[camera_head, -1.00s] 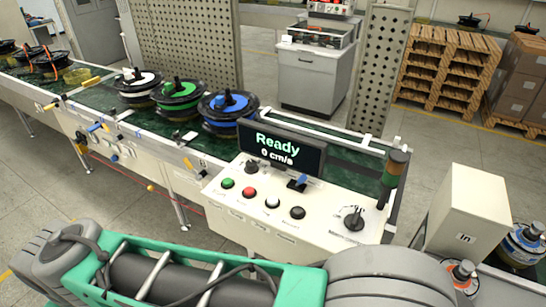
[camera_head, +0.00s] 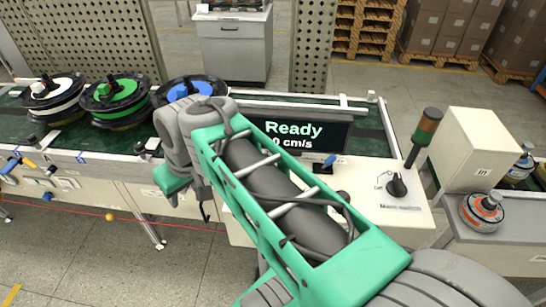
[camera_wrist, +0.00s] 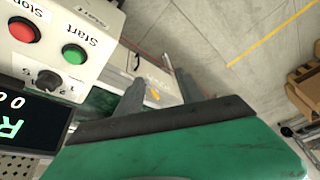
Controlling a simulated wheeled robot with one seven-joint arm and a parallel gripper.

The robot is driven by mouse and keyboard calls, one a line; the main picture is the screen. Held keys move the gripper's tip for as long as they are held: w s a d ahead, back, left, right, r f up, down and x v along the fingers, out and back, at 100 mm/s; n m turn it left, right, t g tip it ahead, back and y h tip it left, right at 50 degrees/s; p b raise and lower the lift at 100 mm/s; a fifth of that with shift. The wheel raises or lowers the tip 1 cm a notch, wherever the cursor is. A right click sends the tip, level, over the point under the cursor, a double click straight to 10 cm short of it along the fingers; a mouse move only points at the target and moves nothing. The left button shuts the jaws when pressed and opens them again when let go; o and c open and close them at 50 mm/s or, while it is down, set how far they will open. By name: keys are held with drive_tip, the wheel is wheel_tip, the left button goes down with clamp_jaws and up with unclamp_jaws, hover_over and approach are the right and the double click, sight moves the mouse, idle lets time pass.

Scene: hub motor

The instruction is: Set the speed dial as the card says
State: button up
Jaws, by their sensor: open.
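A small dark dial (camera_wrist: 47,80) with numbers around it sits on the control panel (camera_wrist: 85,15) in the wrist view, near the green Start button (camera_wrist: 73,54) and red Stop button (camera_wrist: 24,30). Its exact setting is too small to read. In the head view my arm covers that part of the panel. My gripper (camera_wrist: 157,88) is open and empty, its fingers apart from the dial and to its right in the wrist view. The display (camera_head: 293,131) reads "Ready" and "0 cm/s". I cannot make out any readable card.
A larger black knob (camera_head: 397,187) marked "Off" is on the panel's right, below a signal lamp (camera_head: 427,126). A box marked "In" (camera_head: 485,150) stands right of it.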

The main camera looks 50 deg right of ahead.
drive_tip(key=w+d+f+b, duration=0.25)
drive_tip(key=d+b, duration=0.25)
drive_tip(key=d, duration=0.6)
drive_tip(key=s+d+b, duration=0.2)
drive_tip(key=d+b, duration=0.1)
drive_tip(key=d, duration=0.4)
drive_tip(key=s+d+b, duration=0.2)
drive_tip(key=s+d, duration=0.1)
drive_tip(key=d, duration=0.5)
drive_tip(key=shift+h, duration=0.3)
drive_tip(key=b+x, duration=0.1)
drive_tip(key=x, duration=0.2)
drive_tip(key=w+b+x, duration=0.1)
drive_tip(key=b+x, duration=0.1)
drive_tip(key=x, duration=0.1)
drive_tip(key=shift+w+a+f, duration=0.15)
drive_tip(key=shift+t, duration=0.3)
drive_tip(key=shift+c, duration=0.6)
clamp_jaws()
drive_tip(key=shift+a, duration=0.15)
drive_tip(key=shift+m, duration=0.3)
